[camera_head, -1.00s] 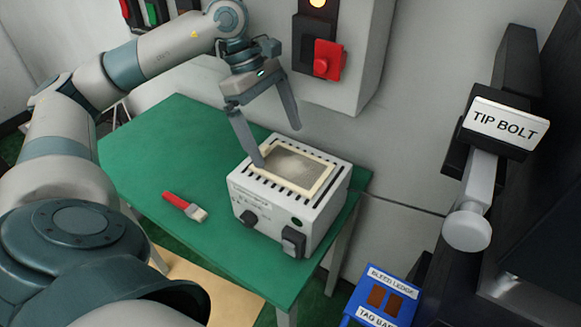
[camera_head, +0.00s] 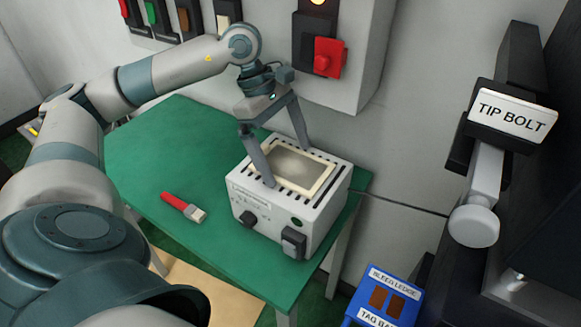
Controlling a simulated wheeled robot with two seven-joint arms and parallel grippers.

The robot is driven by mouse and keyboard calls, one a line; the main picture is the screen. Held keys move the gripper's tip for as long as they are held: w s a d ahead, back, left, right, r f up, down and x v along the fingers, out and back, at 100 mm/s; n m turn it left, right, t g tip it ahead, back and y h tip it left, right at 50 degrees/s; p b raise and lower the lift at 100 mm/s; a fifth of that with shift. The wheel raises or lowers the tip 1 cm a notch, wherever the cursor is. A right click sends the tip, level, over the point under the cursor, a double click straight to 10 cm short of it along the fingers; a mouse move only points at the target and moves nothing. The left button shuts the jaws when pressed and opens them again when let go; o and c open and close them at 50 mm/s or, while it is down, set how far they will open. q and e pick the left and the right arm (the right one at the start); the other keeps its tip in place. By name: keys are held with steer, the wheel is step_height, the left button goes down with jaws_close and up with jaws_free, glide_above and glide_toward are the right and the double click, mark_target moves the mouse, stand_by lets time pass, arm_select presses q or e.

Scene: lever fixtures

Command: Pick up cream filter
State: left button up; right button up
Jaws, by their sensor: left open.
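The cream filter (camera_head: 325,186) is a cream rectangular frame around a grey mesh panel. It lies flat on top of a white slotted box (camera_head: 262,209) on the green table (camera_head: 150,150). My left gripper (camera_head: 289,168) is open, its fingers pointing down over the filter. One fingertip is at the filter's near left edge and the other is at its far edge. I cannot tell whether either finger touches the frame. My right gripper is not in view.
A red-handled brush (camera_head: 183,207) lies on the table left of the box. A wall box with a red switch (camera_head: 328,58) stands behind. A "TIP BOLT" lever (camera_head: 484,180) and a blue labelled stand (camera_head: 385,297) are at the right.

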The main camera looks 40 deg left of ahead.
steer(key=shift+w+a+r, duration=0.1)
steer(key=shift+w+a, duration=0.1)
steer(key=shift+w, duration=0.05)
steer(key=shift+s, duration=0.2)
arm_select(q)
steer(key=c, duration=0.9)
steer(key=shift+c, duration=0.2)
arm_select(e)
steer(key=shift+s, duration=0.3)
arm_select(q)
steer(key=shift+r, duration=0.2)
